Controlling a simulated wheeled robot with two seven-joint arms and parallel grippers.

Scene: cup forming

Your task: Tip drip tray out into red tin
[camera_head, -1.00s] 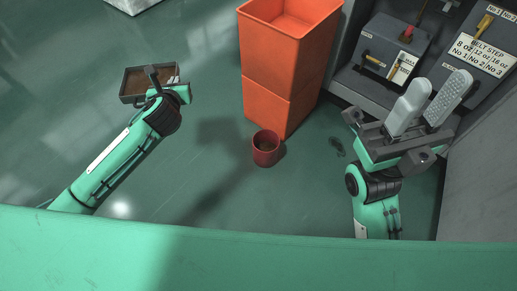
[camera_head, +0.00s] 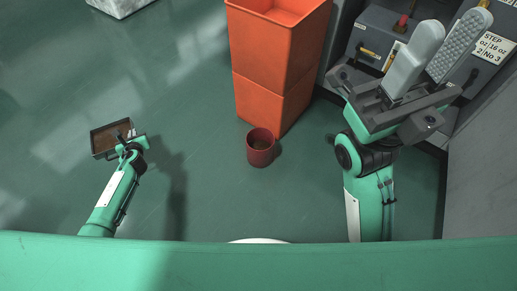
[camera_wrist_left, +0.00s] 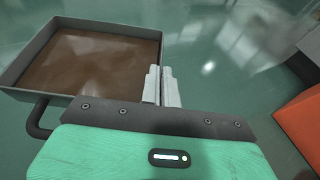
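The drip tray (camera_head: 97,143) is a shallow dark rectangular tray with brown contents, at the left in the head view. It fills the upper left of the left wrist view (camera_wrist_left: 30,48), where the brown covers its bottom. My left gripper (camera_head: 131,134) is shut on the tray's near right side; its two pale fingers (camera_wrist_left: 161,86) are close together at the rim. The tray looks roughly level. The red tin (camera_head: 261,157) stands upright on the floor, right of the tray and apart from it, with something brownish inside. My right gripper (camera_head: 437,55) is open and empty, at the right.
Tall orange bins (camera_head: 270,75) stand just behind the red tin. A grey machine (camera_head: 375,40) with levers and labels is at the back right, beside a grey wall (camera_head: 485,180). The green floor between tray and tin is clear. A pale block (camera_head: 120,5) lies far left.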

